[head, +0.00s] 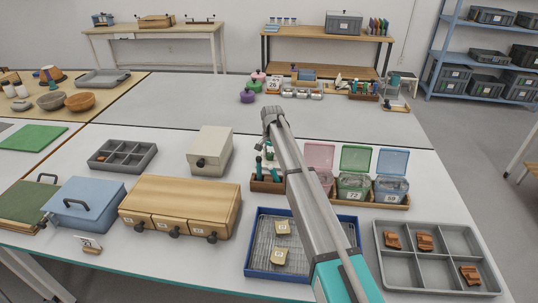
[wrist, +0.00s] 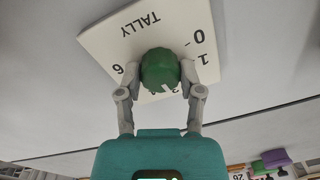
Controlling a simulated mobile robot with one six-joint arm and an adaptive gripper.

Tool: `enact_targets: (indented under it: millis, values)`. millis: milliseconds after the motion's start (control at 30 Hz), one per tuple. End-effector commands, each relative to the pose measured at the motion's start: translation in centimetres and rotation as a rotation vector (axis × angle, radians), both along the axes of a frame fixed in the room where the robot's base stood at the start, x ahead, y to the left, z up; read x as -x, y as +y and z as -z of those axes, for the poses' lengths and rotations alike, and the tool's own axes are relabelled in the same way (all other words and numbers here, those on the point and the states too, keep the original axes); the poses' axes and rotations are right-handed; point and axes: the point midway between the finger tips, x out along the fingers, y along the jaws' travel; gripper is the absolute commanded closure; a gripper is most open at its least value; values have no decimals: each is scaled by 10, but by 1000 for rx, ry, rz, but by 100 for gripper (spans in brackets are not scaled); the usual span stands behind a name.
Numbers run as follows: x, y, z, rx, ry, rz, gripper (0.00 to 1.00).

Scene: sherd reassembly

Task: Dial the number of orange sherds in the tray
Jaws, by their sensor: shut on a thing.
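A white dial plate marked TALLY (wrist: 112,38) fills the top of the wrist view, with 0, 1 and 6 readable and other digits partly hidden. My gripper (wrist: 162,82) is shut on its round green knob (wrist: 160,66), one finger on each side. A white mark on the knob faces the bottom of the picture, toward partly hidden digits; I cannot tell which it meets. In the head view my arm hides the dial and gripper. A grey tray (head: 432,258) at right has compartments holding an orange-brown sherd (head: 393,240), another (head: 425,241) and a third (head: 470,275).
A blue tray (head: 249,262) holds pale yellow pieces. Lidded tubs, one green (head: 354,184), stand behind the grey tray. A wooden drawer box (head: 185,200), blue box (head: 85,205) and another grey compartment tray (head: 122,155) are left.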

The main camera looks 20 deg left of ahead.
Motion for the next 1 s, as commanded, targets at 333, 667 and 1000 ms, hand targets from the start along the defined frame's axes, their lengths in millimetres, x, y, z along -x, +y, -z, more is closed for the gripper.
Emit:
enact_targets:
  millis: [333, 667, 1000]
  values:
    - [4, -1, 0, 3, 8, 105, 99]
    - [4, 0, 0, 3, 8, 109, 99]
    - [3, 1, 0, 1, 5, 108, 17]
